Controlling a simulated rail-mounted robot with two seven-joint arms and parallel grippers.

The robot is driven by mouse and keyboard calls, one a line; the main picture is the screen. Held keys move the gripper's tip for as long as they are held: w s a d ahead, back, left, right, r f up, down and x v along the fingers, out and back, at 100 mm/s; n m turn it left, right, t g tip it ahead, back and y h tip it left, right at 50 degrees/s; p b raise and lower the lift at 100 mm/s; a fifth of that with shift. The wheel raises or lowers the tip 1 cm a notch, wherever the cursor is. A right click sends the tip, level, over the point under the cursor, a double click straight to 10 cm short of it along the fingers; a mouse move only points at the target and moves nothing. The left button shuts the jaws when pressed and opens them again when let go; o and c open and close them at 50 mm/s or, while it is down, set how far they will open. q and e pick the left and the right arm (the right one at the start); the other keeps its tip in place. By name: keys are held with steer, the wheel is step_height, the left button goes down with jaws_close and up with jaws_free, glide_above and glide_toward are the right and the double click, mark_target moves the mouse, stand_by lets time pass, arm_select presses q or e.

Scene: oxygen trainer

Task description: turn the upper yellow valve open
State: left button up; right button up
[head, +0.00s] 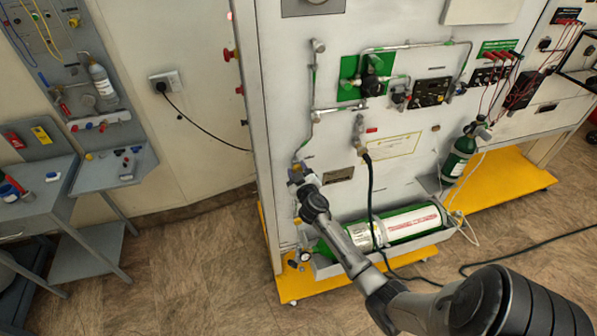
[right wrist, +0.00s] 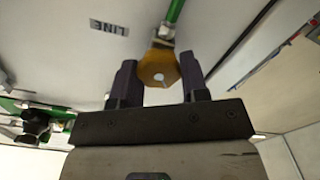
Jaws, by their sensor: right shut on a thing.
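The yellow valve knob (right wrist: 158,68) shows in the right wrist view, with a pale round centre, on a pipe with a green band. My right gripper (right wrist: 159,80) has one dark finger on each side of it and is shut on the knob. In the head view my right gripper (head: 298,172) is at the lower left of the grey panel, at the foot of a vertical pipe. It hides the knob there. I cannot tell how far the valve is turned. My left gripper is not in view.
The grey panel (head: 340,200) carries pipes, a green plate (head: 352,75) and gauges. A green cylinder (head: 405,225) lies in a tray below my arm; another green cylinder (head: 460,155) stands at right. A black hose (head: 370,190) hangs close by.

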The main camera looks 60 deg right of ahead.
steer(key=n, duration=0.3)
steer(key=shift+n, duration=0.4)
steer(key=n, duration=0.3)
steer(key=shift+w+n, duration=0.1)
steer(key=shift+n, duration=0.2)
steer(key=n+p, duration=0.1)
steer(key=n, duration=0.5)
steer(key=n+p, duration=0.2)
steer(key=n, duration=0.5)
steer(key=n+p, duration=0.2)
steer(key=n, duration=0.4)
steer(key=shift+f+n, duration=0.25)
steer(key=shift+n, duration=0.05)
steer(key=shift+f+n+p, duration=0.1)
steer(key=shift+n+p, duration=0.2)
steer(key=shift+p, duration=0.05)
steer(key=o, duration=0.9)
steer(key=shift+o, duration=0.2)
